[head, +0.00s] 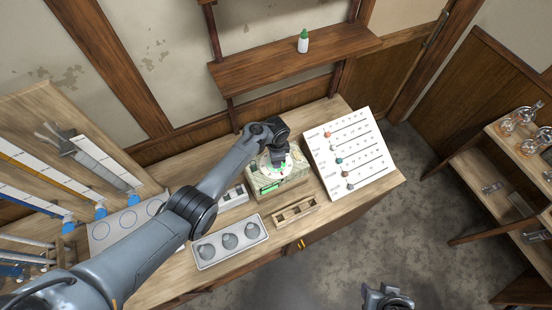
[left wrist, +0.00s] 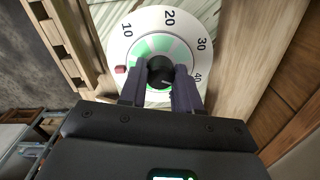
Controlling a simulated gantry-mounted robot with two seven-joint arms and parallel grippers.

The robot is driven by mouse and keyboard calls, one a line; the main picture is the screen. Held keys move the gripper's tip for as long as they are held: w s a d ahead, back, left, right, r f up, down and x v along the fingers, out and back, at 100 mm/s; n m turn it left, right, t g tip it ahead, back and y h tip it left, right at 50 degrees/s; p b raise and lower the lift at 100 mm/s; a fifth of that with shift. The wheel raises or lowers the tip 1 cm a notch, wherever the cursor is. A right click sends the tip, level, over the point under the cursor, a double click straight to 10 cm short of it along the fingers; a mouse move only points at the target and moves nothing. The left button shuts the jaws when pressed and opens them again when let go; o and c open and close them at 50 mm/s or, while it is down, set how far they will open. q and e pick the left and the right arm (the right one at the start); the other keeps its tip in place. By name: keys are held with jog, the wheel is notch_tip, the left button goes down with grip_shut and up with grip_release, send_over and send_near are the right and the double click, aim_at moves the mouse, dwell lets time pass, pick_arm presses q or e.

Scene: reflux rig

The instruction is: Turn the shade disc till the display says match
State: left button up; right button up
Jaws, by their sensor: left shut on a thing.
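The shade disc (left wrist: 141,42) is a white dial with green segments and the numbers 10, 20, 30 and 40 along its rim in the left wrist view. A dark knob (left wrist: 161,72) stands at its centre. My left gripper (left wrist: 160,88) is shut on the knob, one finger on each side. A red marker (left wrist: 120,70) sits at the dial's left edge. In the head view my left gripper (head: 277,160) covers part of the disc on its box (head: 285,188). A green-lit display (head: 269,189) is on the box; its text is too small to read. My right gripper (head: 386,298) is at the bottom edge, away from the bench.
A white board with coloured knobs (head: 352,156) stands right of the box. A wooden rack (head: 294,210) and a tray with three grey round pieces (head: 231,243) lie in front. Glassware stands on shelves at far right.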

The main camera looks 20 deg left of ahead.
pick_arm(q)
jog(key=o, duration=1.1)
jog(key=shift+c, duration=0.2)
notch_tip(320, 180, up, 11)
jog(key=p, duration=0.1)
jog(key=shift+f, duration=0.15)
jog(key=shift+s, duration=0.1)
